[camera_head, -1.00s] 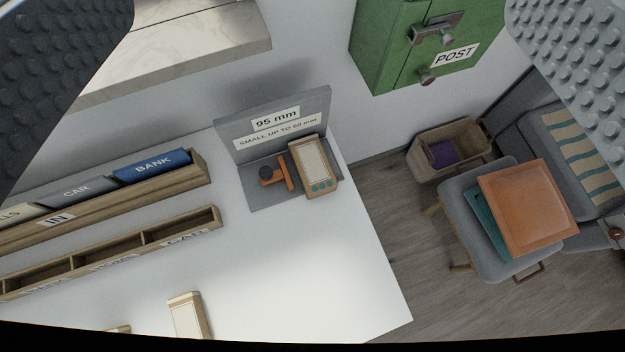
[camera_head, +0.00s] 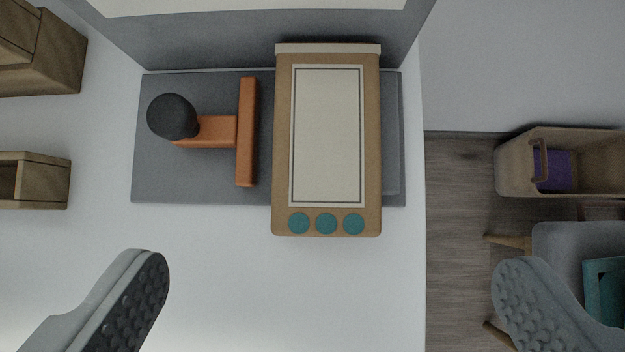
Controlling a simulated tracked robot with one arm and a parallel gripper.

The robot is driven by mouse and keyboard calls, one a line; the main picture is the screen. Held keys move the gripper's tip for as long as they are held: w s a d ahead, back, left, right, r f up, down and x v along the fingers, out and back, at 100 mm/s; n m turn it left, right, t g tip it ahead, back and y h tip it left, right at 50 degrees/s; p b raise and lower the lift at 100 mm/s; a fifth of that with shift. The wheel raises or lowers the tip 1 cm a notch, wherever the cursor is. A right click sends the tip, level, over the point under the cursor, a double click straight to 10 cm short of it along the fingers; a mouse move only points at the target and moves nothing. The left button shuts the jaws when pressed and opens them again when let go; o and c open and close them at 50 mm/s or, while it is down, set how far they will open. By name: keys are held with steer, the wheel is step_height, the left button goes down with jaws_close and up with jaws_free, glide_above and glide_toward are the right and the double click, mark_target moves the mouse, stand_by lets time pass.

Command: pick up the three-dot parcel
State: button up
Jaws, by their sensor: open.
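The three-dot parcel (camera_head: 326,140) is a tan box with a cream label panel and three teal dots along its near end. It lies on the grey base of the gauge (camera_head: 200,88) near the right edge of the white desk, and its near end overhangs that base. My gripper (camera_head: 332,290) is open and empty. Its two fingertips are wide apart at the bottom of the view, one to the left of the parcel and one to the right, nearer than the dots and not touching it.
An orange slider with a black knob (camera_head: 172,116) sits left of the parcel. The gauge's grey upright (camera_head: 240,40) stands behind it. Wooden racks (camera_head: 35,180) are at the left. Past the desk's right edge are a bin (camera_head: 515,165) and a grey seat (camera_head: 570,240). Desk in front is clear.

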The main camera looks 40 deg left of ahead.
steer(key=b, duration=0.2)
glide_toward(326, 138)
steer(key=x, duration=0.4)
steer(key=shift+f, duration=0.25)
steer(key=b+x, duration=0.1)
steer(key=x, duration=0.3)
steer(key=shift+w+a+f+b, duration=0.1)
steer(key=shift+w+f+b, duration=0.05)
steer(key=shift+b, duration=0.2)
steer(key=c, duration=1.3)
